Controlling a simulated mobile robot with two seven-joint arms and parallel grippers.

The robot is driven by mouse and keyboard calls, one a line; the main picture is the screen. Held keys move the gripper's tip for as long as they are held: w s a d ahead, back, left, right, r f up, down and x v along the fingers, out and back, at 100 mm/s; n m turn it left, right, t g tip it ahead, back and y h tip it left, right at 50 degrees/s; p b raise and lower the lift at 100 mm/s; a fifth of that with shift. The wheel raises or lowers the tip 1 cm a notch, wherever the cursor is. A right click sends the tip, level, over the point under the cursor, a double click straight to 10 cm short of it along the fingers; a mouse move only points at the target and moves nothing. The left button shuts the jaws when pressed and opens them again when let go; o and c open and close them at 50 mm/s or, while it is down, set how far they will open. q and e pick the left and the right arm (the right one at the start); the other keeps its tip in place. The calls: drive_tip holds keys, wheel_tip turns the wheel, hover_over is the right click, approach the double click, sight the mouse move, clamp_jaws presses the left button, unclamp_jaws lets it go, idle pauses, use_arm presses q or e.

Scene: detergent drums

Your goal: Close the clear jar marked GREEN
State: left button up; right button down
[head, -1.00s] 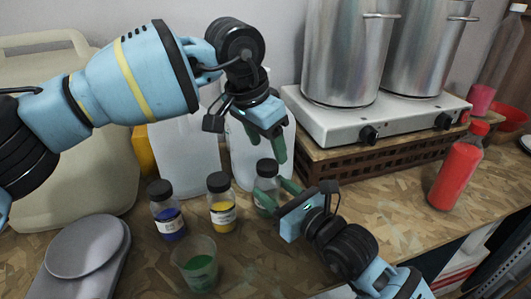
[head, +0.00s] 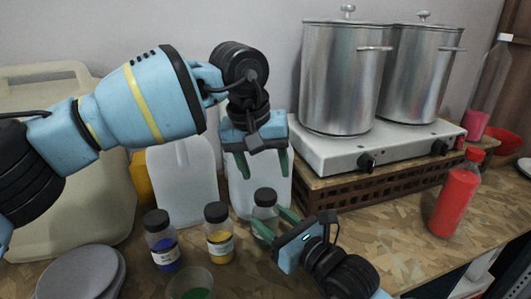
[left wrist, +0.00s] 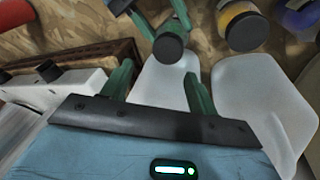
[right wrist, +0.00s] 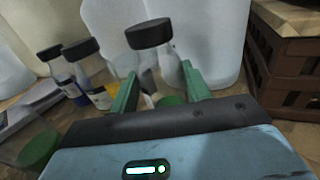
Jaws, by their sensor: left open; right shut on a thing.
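The clear jar with green contents (right wrist: 172,100) stands on the bench with a black lid (head: 265,196) on its mouth; the lid also shows in the left wrist view (left wrist: 168,48). I cannot tell how tightly the lid sits, and no GREEN marking is readable. My right gripper (head: 274,222) is shut on the jar's body from the right, one finger on each side. My left gripper (head: 262,166) points down just above the lid. Its two fingers are apart and empty, with the lid below and between them, apparently not touching.
A yellow jar (head: 219,240) and a blue jar (head: 163,248), both black-lidded, stand left of the green one. A cup of green (head: 191,285) is in front. White jugs (head: 183,180) stand close behind. A hot plate (head: 330,153) with pots and a red bottle (head: 456,197) are right.

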use_arm(q)
drive_tip(key=n, duration=0.5)
drive_tip(key=shift+w+r, duration=0.1)
drive_tip(key=n, duration=0.6)
drive_tip(key=shift+r+n+y, duration=0.2)
drive_tip(key=shift+n+y, duration=0.1)
drive_tip(key=n, duration=0.5)
drive_tip(key=shift+w+r+g, duration=0.1)
drive_tip(key=shift+g, duration=0.3)
drive_tip(key=n, duration=0.6)
drive_tip(key=shift+r+y, duration=0.2)
drive_tip(key=shift+y, duration=0.1)
drive_tip(key=n, duration=0.5)
drive_tip(key=shift+d+r, duration=0.1)
drive_tip(key=shift+r, duration=0.05)
drive_tip(key=n, duration=0.6)
drive_tip(key=shift+r+n+g+y, duration=0.2)
drive_tip(key=shift+n+g+y, duration=0.1)
drive_tip(key=shift+n+g, duration=0.1)
drive_tip(key=n, duration=0.4)
drive_tip(key=shift+r+n, duration=0.15)
drive_tip(key=shift+n, duration=0.25)
drive_tip(key=n, duration=0.6)
drive_tip(key=shift+s+r, duration=0.2)
